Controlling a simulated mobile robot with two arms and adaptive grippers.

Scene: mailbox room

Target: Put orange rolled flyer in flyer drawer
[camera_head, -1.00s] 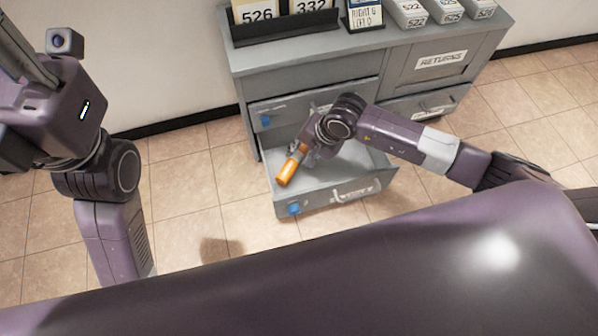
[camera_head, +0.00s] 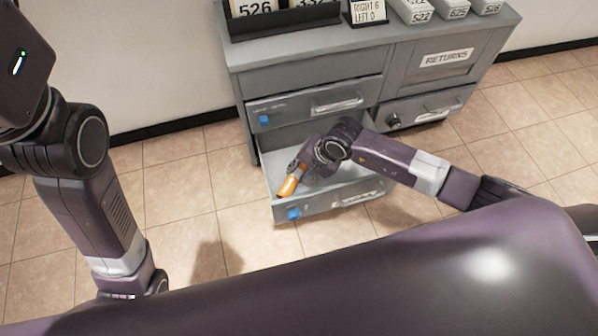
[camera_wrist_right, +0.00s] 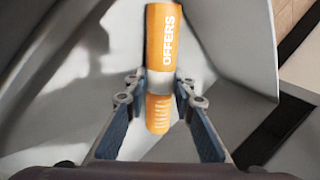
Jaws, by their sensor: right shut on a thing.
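The orange rolled flyer (camera_head: 288,186) has a pale band and the word OFFERS, which reads clearly in the wrist view (camera_wrist_right: 167,45). My right gripper (camera_head: 299,168) is shut on it around the band; its fingers flank the roll in the wrist view (camera_wrist_right: 157,88). The flyer is low inside the outline of an open grey drawer (camera_head: 345,205) at the lower left of the cabinet. I cannot tell whether it touches the drawer floor. The drawer front has a blue tag, and its label is too small to read. My left gripper is out of view.
A closed drawer (camera_head: 310,103) with a blue tag sits above the open one. To the right are a RETURNS door (camera_head: 445,62) and another drawer (camera_head: 428,106). Number cards and boxes (camera_head: 415,10) stand on the cabinet top. The tiled floor (camera_head: 180,195) in front is clear.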

